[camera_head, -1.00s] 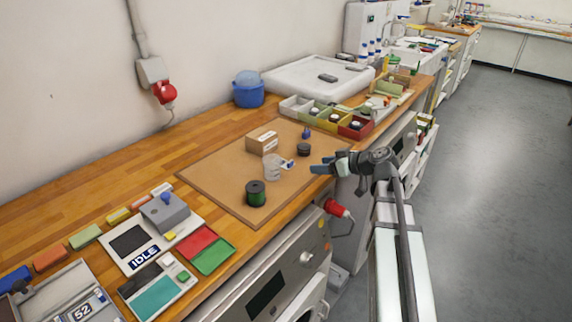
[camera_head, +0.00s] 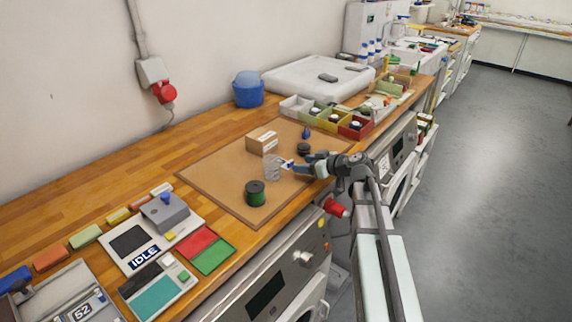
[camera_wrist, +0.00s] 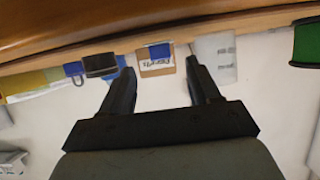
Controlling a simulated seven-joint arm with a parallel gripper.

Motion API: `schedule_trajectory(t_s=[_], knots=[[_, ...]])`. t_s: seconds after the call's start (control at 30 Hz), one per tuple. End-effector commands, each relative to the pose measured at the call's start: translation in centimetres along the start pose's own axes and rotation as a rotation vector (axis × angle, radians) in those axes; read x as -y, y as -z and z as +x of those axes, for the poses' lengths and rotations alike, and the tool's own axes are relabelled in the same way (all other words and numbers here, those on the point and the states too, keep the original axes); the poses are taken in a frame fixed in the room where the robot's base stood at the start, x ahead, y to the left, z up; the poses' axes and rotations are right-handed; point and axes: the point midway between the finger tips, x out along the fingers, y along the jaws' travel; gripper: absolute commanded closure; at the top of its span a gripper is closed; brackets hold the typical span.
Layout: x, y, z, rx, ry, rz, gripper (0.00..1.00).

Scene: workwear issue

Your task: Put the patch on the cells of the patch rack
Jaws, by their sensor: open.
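A small blue and white piece (camera_head: 287,162), which may be the patch, is on the brown mat beside the clear cup. It is partly hidden by my gripper (camera_head: 300,167), which is just to its right. In the wrist view a blue square (camera_wrist: 159,51) shows in front of the cardboard box, between the open fingers of my gripper (camera_wrist: 160,72) and beyond their tips. Nothing is held. A row of open compartments (camera_head: 318,122) in grey, green, yellow and red stands behind the mat and may be the patch rack; some cells hold dark round items.
On the mat (camera_head: 215,170) are a cardboard box (camera_head: 262,142), a clear cup (camera_head: 272,170), a green spool (camera_head: 255,193), a dark round tin (camera_head: 304,149) and a blue item (camera_head: 306,133). A device marked IDLE (camera_head: 144,258) lies at front left. The mat's left part is clear.

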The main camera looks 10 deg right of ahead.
Motion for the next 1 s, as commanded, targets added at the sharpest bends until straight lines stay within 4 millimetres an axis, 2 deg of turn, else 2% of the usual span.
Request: schedule_trajectory(t_s=[0.4,0.7,1.0], knots=[[-0.1,0.6,4.6,0.001,0.001,0.000,0.38],[0.0,0.6,5.0,0.001,-0.001,0.000,0.38],[0.0,0.6,5.0,0.001,0.000,0.000,0.67]])
